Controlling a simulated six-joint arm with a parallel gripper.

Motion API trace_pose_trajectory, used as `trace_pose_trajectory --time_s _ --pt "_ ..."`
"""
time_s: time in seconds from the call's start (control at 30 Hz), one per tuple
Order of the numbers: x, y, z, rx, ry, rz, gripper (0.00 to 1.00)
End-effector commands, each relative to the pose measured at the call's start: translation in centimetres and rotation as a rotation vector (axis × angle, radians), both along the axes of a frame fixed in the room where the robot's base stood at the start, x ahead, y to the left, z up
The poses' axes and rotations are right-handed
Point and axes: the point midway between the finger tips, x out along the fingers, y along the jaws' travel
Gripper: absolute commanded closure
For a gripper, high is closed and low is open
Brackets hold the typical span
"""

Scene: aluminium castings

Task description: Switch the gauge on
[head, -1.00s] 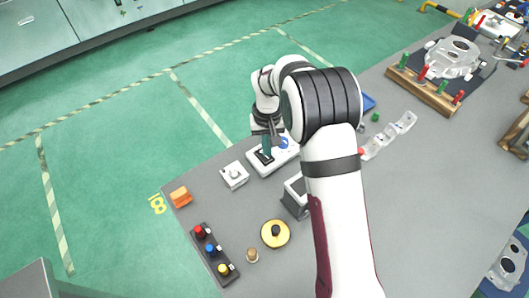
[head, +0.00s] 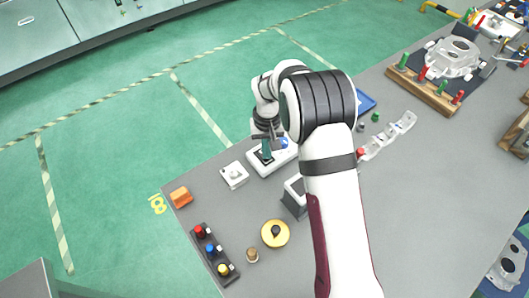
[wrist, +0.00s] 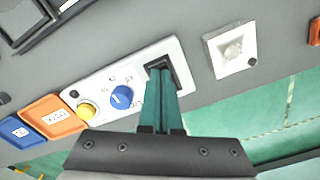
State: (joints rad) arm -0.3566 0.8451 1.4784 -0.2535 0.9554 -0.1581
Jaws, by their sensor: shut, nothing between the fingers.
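A white control panel (wrist: 100,82) lies on the grey bench; it also shows in the head view (head: 258,168). It carries a black rocker switch (wrist: 183,75), a blue knob (wrist: 121,97) and a yellow button (wrist: 87,110). My gripper (wrist: 160,76) is shut and empty, its teal fingers pointing down at the rocker switch and covering part of it. It is also over the panel in the head view (head: 266,156). I cannot tell whether the tips touch the switch. A dark-framed box (head: 293,197), possibly the gauge, stands nearby, partly hidden by my arm.
A white square unit with a round button (wrist: 232,50) sits beside the panel. Orange (wrist: 53,117) and blue (wrist: 20,132) labelled trays lie at its other end. A three-button strip (head: 212,252) and a yellow disc (head: 275,234) are nearer. The bench edge is close.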

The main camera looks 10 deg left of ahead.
Motion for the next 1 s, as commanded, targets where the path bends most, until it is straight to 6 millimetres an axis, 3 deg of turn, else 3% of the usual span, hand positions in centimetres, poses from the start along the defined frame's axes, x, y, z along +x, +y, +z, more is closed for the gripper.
trace_pose_trajectory --time_s 0.27,0.8,1.0 --pt "0.0 0.0 -0.2 0.000 -0.001 0.000 1.00" --pt "0.1 0.0 5.7 0.002 -0.003 0.000 1.00" --pt "0.0 0.0 6.8 0.000 -0.001 0.000 1.00"
